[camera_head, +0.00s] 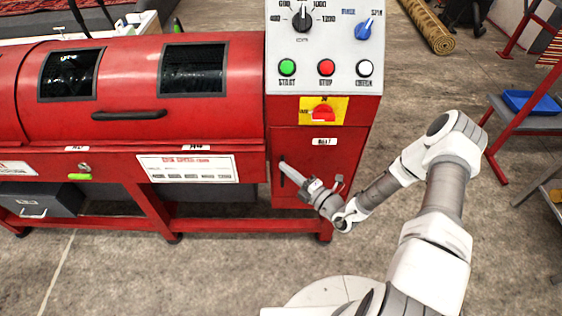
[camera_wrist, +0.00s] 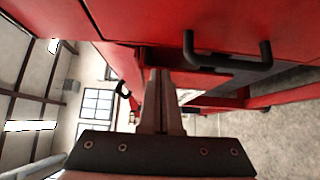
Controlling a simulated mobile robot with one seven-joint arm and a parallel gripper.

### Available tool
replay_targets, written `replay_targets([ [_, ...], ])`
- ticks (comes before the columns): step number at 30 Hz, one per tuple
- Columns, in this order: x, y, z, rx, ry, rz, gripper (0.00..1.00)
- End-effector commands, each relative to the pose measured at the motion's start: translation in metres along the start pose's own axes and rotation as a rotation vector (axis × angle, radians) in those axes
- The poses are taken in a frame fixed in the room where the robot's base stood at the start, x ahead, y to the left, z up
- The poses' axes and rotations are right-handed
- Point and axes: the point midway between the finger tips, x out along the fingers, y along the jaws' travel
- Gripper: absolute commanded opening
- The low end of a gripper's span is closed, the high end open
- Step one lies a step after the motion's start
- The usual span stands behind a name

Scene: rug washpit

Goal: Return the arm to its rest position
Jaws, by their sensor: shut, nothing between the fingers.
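My arm reaches from the lower right of the head view toward the red machine, with its elbow bent high at the right. My gripper (camera_head: 288,170) is at the front of the machine's lower red door (camera_head: 318,180), close to the black door handle (camera_head: 281,182). In the wrist view my gripper's fingers (camera_wrist: 160,75) are together with nothing between them. A black bar handle (camera_wrist: 228,60) shows just right of the fingers there, on a red panel. I cannot tell whether the fingers touch the door or handle.
The red machine (camera_head: 130,135) fills the left, with a control panel (camera_head: 325,50) above the door. A rolled rug (camera_head: 428,27) lies at the back. A grey-topped stand with a blue tray (camera_head: 531,102) is at the right. The floor between machine and stand is open.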

Motion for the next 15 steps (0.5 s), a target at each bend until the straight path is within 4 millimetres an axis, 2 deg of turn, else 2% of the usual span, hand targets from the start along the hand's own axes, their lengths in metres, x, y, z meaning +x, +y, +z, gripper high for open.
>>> replay_targets([
  [1, -0.014, 0.001, 0.002, 0.003, -0.005, -0.002, 0.00],
  [6, -0.049, 0.001, 0.002, 0.002, -0.004, -0.001, 0.00],
  [10, -0.067, 0.001, 0.002, 0.001, -0.001, -0.001, 0.00],
  [15, -0.078, 0.000, 0.002, 0.001, 0.000, -0.001, 0.00],
])
